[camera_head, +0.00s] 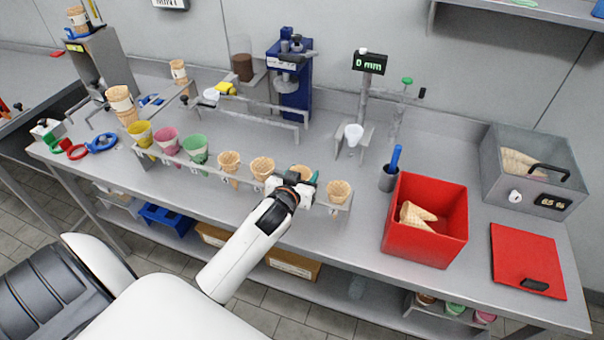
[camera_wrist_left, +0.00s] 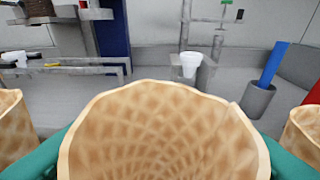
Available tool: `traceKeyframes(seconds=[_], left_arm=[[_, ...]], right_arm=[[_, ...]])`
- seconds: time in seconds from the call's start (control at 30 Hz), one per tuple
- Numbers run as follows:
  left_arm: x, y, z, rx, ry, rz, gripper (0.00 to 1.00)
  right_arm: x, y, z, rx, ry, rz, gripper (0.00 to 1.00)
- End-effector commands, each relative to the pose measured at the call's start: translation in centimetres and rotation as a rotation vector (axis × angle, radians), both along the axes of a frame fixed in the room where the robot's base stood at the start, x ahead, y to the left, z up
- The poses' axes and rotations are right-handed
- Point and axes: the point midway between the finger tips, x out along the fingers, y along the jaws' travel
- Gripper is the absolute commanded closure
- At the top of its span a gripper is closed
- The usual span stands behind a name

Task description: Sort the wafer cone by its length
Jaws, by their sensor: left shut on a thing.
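My left gripper (camera_head: 291,181) is at the cone rack's front edge, shut on a wafer cone (camera_head: 301,173). That cone fills the lower middle of the left wrist view (camera_wrist_left: 165,135), its open mouth up, between the green fingers. The rack (camera_head: 200,167) holds more wafer cones (camera_head: 229,160) and three coloured ones at its left. One wafer cone (camera_head: 339,190) stands just right of my gripper. Whether the held cone is clear of its hole is hidden. The measuring stand's display (camera_head: 370,62) reads 0 mm, above a small white cup (camera_head: 353,134). My right gripper is out of view.
A red bin (camera_head: 425,243) with broken-looking cones stands right of the rack. A blue press (camera_head: 290,80) stands at the back.

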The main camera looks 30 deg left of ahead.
Motion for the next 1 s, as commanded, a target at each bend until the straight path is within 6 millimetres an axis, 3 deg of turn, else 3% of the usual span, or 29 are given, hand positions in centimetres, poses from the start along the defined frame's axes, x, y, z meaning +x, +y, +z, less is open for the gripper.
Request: traceKeyframes(seconds=[0.17, 0.2, 0.37, 0.73, 1.0], left_arm=[[0.0, 0.0, 0.0, 0.0, 0.0, 0.0, 0.58], [0.0, 0.0, 0.0, 0.0, 0.0, 0.0, 0.47], [0.0, 0.0, 0.0, 0.0, 0.0, 0.0, 0.23], [-0.7, -0.2, 0.1, 0.0, 0.001, 0.0, 0.23], [-5.5, -1.3, 1.4, -0.001, 0.001, 0.0, 0.23]], right_arm=[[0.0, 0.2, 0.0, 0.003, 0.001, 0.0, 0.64], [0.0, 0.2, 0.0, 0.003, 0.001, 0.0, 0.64], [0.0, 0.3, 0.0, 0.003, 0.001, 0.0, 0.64], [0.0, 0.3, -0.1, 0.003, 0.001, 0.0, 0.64], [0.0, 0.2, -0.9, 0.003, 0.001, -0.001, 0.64]])
